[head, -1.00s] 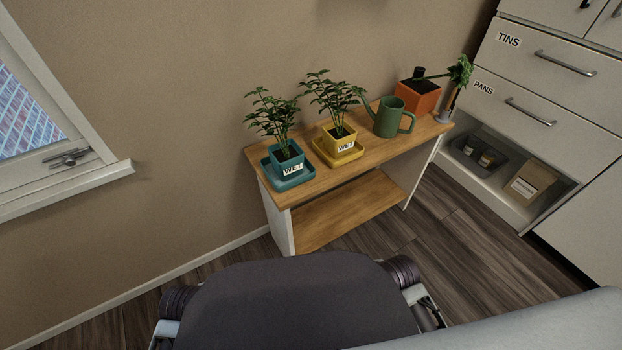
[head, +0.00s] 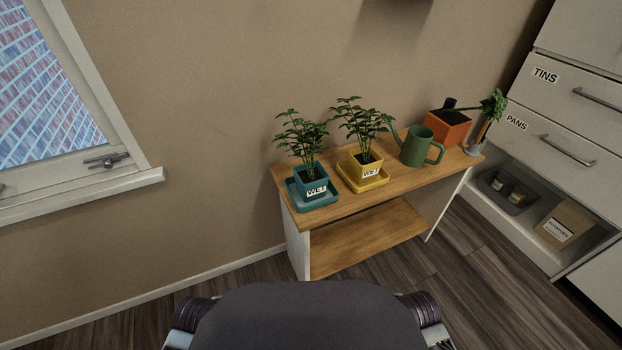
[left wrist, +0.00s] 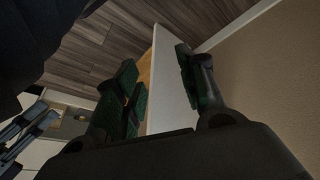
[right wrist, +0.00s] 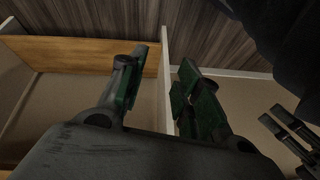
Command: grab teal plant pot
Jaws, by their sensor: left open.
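The teal plant pot (head: 311,180) stands upright in a teal saucer (head: 301,204) at the left end of the wooden shelf unit's top in the head view. It holds a leafy plant and has a "WET" label on its front. My left gripper (left wrist: 155,65) is open and empty in the left wrist view, with the shelf's white side panel beyond its fingers. My right gripper (right wrist: 163,62) is open and empty in the right wrist view. Neither gripper shows in the head view, and the pot shows in neither wrist view.
A yellow pot (head: 365,164), green watering can (head: 416,147) and orange pot (head: 449,127) stand right of the teal pot on the shelf top (head: 336,209). A window sill (head: 90,196) juts out at left. Drawers (head: 566,140) stand at right. Some floor (head: 458,291) is clear.

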